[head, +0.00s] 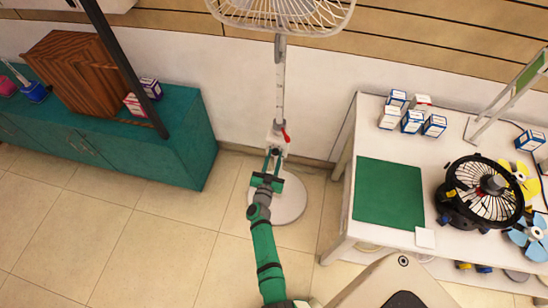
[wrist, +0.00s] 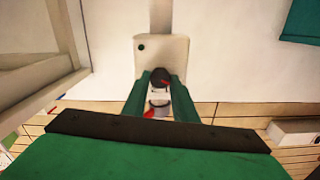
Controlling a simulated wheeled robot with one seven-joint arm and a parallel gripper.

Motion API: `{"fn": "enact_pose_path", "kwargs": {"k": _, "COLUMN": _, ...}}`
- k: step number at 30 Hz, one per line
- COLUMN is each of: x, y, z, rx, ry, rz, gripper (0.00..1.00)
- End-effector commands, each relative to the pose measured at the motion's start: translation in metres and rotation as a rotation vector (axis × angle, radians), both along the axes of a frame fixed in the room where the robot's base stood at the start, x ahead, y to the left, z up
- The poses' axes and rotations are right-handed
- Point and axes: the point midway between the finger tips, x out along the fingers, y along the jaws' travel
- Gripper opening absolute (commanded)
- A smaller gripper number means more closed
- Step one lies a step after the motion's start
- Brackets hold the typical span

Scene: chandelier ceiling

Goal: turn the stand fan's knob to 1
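The stand fan has a white wire cage (head: 282,12), a thin pole (head: 280,85), a pale control box (head: 274,142) and a round base (head: 290,205). A red lever (head: 286,135) sticks out at the box's right. In the wrist view, a dark round knob (wrist: 160,77) with a red mark sits at the edge of the control box (wrist: 175,50). My gripper (head: 273,153) is at the box; its green fingertips (wrist: 160,80) stand apart, one on each side of the knob. I cannot tell whether they press on it. The knob's setting is unreadable.
A white table (head: 340,215) stands at right with a green mat (head: 388,194), a black desk fan (head: 485,190) and small boxes (head: 412,121). A teal cabinet (head: 185,140) stands at left with a dark post (head: 125,65).

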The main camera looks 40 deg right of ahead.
Motion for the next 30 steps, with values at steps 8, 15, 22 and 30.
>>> {"fn": "enact_pose_path", "kwargs": {"k": 8, "x": -0.0002, "y": 0.0004, "z": 0.0000, "rx": 0.015, "ry": -0.017, "rz": 0.000, "gripper": 0.03}}
{"fn": "enact_pose_path", "kwargs": {"k": 15, "x": -0.0004, "y": 0.0006, "z": -0.0002, "rx": 0.090, "ry": -0.106, "rz": 0.001, "gripper": 0.03}}
{"fn": "enact_pose_path", "kwargs": {"k": 22, "x": -0.0005, "y": 0.0007, "z": -0.0004, "rx": 0.212, "ry": -0.249, "rz": 0.001, "gripper": 0.03}}
{"fn": "enact_pose_path", "kwargs": {"k": 30, "x": -0.0014, "y": 0.0000, "z": -0.0008, "rx": 0.354, "ry": -0.417, "rz": 0.000, "gripper": 0.03}}
